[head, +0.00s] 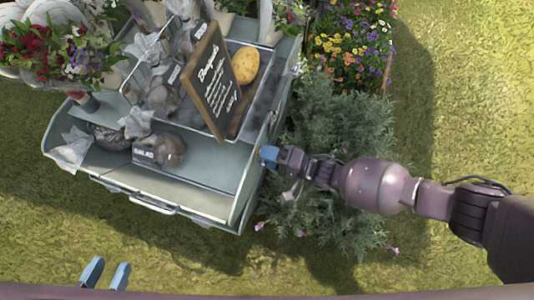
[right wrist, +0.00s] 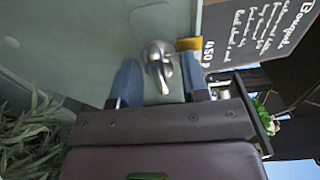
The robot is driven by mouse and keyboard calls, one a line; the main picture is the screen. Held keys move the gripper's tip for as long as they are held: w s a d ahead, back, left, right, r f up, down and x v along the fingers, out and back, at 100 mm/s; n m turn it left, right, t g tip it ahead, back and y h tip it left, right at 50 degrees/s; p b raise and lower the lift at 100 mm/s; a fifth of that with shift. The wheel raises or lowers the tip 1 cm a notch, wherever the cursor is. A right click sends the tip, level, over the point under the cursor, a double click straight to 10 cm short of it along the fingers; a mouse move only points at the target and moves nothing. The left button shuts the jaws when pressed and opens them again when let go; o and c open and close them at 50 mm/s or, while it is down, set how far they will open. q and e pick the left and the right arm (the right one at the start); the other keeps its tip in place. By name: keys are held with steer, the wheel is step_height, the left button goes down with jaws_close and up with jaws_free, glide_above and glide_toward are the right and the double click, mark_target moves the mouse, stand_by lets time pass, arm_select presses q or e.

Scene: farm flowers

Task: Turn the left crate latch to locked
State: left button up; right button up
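The grey-green crate (head: 205,200) stands at the upper left of the head view. In the right wrist view its side panel (right wrist: 75,45) carries a silver latch (right wrist: 157,62) on a small plate. My right gripper (right wrist: 160,80) has its two blue fingers apart, one on each side of the latch; I cannot tell if either touches it. In the head view my right gripper (head: 268,155) is at the crate's right side, and the latch is hidden there. My left gripper (head: 106,273) is open and empty over the grass at the lower left.
A chalkboard sign (head: 213,82) stands on the crate among wrapped goods, and also shows in the right wrist view (right wrist: 240,30). A leafy bush (head: 335,120) lies under my right forearm. Flowers (head: 350,40) stand behind it. Open grass (head: 200,265) lies in front.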

arm_select(q)
steer(key=shift+d+g+p, duration=0.2)
steer(key=shift+g+p, duration=0.2)
steer(key=shift+p, duration=0.5)
arm_select(e)
steer(key=v, duration=1)
steer(key=shift+d, duration=0.4)
steer(key=shift+s, duration=0.1)
steer(key=shift+r, duration=0.1)
